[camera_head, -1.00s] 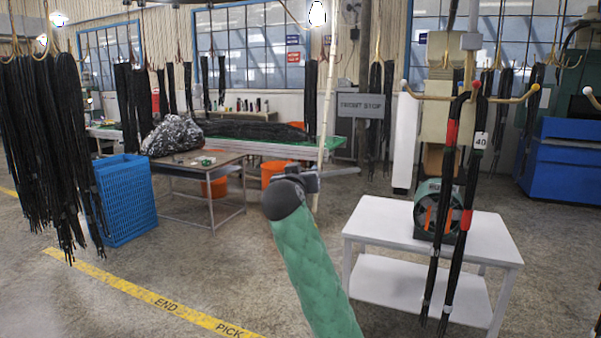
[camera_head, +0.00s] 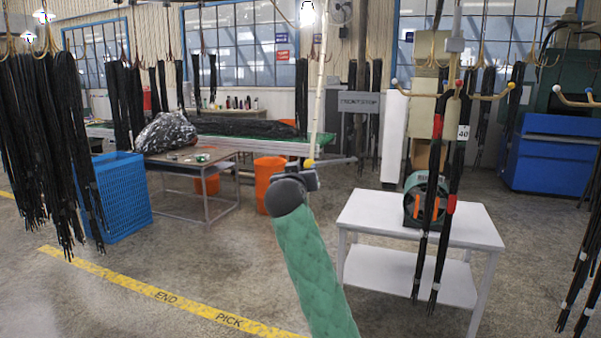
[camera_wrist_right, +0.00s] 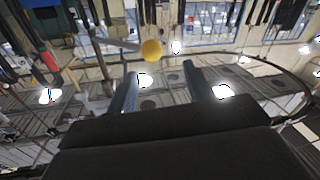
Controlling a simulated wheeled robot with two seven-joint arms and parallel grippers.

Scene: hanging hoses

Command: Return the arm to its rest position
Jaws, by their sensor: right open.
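My right arm, in a green quilted sleeve, rises from the bottom centre of the head view. Its gripper (camera_head: 312,180) is at the arm's dark rounded end, in the air, with nothing seen in it. In the right wrist view the two dark fingers (camera_wrist_right: 162,78) stand apart with an empty gap between them. A yellow ball (camera_wrist_right: 152,50) on the end of a grey bar shows beyond the fingers; it also shows just above the gripper in the head view (camera_head: 309,163). I cannot tell whether they touch. My left gripper is not in view.
Black hoses (camera_head: 440,190) with red bands and a "40" tag hang from a rack before a white table (camera_head: 385,215). More hoses (camera_head: 45,140) hang at left beside a blue crate (camera_head: 118,200). A brown table (camera_head: 215,160) stands behind. Floor (camera_head: 200,250) is open front left.

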